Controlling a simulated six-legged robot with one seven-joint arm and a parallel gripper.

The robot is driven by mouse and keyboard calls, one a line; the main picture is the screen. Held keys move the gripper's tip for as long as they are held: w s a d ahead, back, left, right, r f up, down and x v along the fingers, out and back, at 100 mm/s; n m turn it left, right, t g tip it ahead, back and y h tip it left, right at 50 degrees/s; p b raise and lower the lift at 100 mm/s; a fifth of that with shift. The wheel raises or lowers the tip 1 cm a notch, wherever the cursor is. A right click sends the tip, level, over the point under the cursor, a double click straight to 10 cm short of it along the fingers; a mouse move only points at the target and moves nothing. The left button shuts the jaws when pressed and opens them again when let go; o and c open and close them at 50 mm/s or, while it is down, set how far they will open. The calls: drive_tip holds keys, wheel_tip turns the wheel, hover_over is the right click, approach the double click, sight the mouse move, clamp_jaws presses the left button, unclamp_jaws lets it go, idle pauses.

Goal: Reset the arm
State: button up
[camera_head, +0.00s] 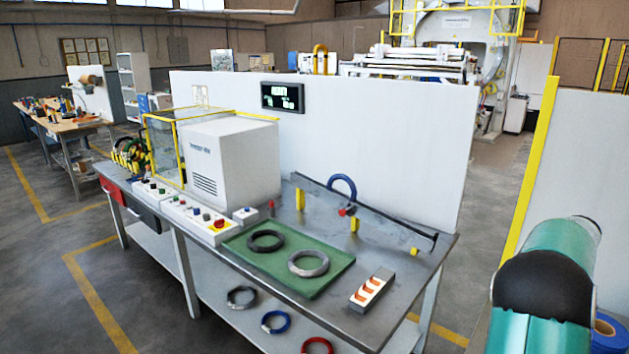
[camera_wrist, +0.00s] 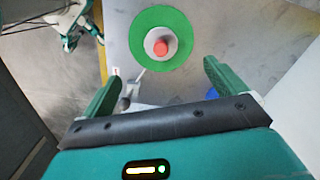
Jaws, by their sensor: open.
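My gripper (camera_wrist: 163,80) shows in the wrist view with its two teal fingers spread wide apart and nothing between them. Beyond the fingertips, apart from them, is a round green disc (camera_wrist: 136,42) with a white centre and a red knob (camera_wrist: 160,45). In the head view, a teal link of my arm (camera_head: 570,243) with a black joint is at the right, clear of the workbench. The gripper itself does not show in the head view.
A metal workbench (camera_head: 420,262) stands in the middle, with a white machine box (camera_head: 232,165), a green mat (camera_head: 290,262) bearing two coils and an orange-white block (camera_head: 371,290). More coils lie on the lower shelf. A white panel (camera_head: 585,190) with a yellow edge is at right.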

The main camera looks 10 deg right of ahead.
drive_tip(key=a+r+n+t, duration=0.1)
drive_tip(key=a+r+n, duration=0.3)
drive_tip(key=a, duration=0.5)
drive_tip(key=a+r+n+t, duration=0.1)
drive_tip(key=a+r+n, duration=0.25)
drive_tip(key=a, duration=0.65)
drive_tip(key=a+r+n+t, duration=0.1)
drive_tip(key=a+r+n, duration=0.3)
drive_tip(key=a, duration=0.5)
drive_tip(key=s+a+n+t, duration=0.1)
drive_tip(key=s+a+n, duration=0.4)
drive_tip(key=a, duration=0.5)
drive_tip(key=s+a+f+n+t, duration=0.1)
drive_tip(key=s+a+n, duration=0.5)
drive_tip(key=s+a, duration=0.3)
drive_tip(key=shift+s+a+f+t, duration=0.2)
drive_tip(key=shift+s+a+t, duration=0.2)
drive_tip(key=shift+a, duration=0.15)
